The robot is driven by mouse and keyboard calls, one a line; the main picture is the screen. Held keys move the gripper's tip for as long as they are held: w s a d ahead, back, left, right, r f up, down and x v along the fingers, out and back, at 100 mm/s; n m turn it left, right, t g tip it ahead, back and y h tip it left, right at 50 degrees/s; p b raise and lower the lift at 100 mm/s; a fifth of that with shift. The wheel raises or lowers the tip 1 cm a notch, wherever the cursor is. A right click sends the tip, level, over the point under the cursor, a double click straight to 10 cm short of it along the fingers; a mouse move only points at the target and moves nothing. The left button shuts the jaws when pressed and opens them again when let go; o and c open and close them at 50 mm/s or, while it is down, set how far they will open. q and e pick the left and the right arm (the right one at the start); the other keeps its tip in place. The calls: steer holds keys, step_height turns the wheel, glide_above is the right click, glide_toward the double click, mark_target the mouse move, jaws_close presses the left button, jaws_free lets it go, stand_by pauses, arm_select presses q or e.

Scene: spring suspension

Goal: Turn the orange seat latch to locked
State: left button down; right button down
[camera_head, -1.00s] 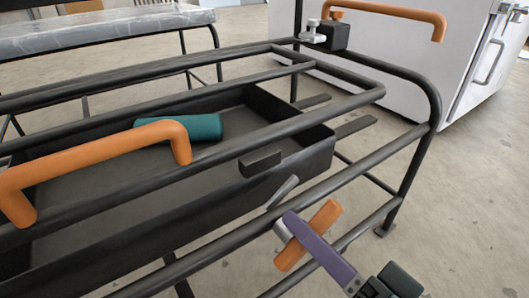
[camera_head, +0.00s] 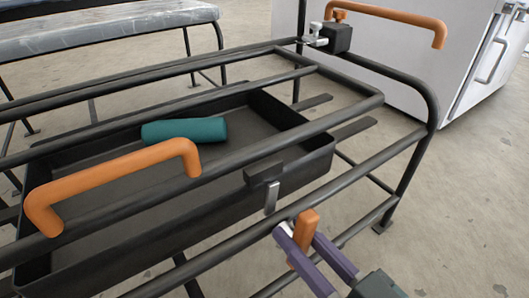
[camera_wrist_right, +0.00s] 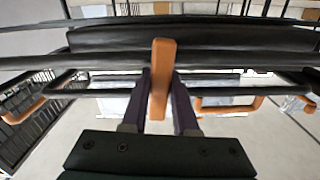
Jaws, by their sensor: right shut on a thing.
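The orange seat latch (camera_head: 304,237) is a short bar on the near rail of the black tube frame (camera_head: 350,187). It stands nearly upright, slightly tilted. My right gripper (camera_head: 299,235) is shut on it, with one purple finger on each side. The right wrist view shows the latch (camera_wrist_right: 161,85) between the two fingers (camera_wrist_right: 160,75). A grey metal tongue (camera_head: 271,198) stands up in front of a black block (camera_head: 263,171) on the tray's near side. My left gripper is out of view.
A dark tray (camera_head: 318,160) inside the frame holds a teal cylinder (camera_head: 184,131). An orange handle (camera_head: 110,174) arches over the left rails. Another orange handle (camera_head: 400,18) and a black block with a fitting (camera_head: 338,38) are at the back. A white cabinet (camera_head: 420,65) stands behind.

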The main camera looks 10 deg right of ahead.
steer(key=shift+a+r+n, duration=0.1)
steer(key=shift+n, duration=0.4)
steer(key=c, duration=0.7)
jaws_free()
steer(key=p+v, duration=0.3)
steer(key=v, duration=0.7)
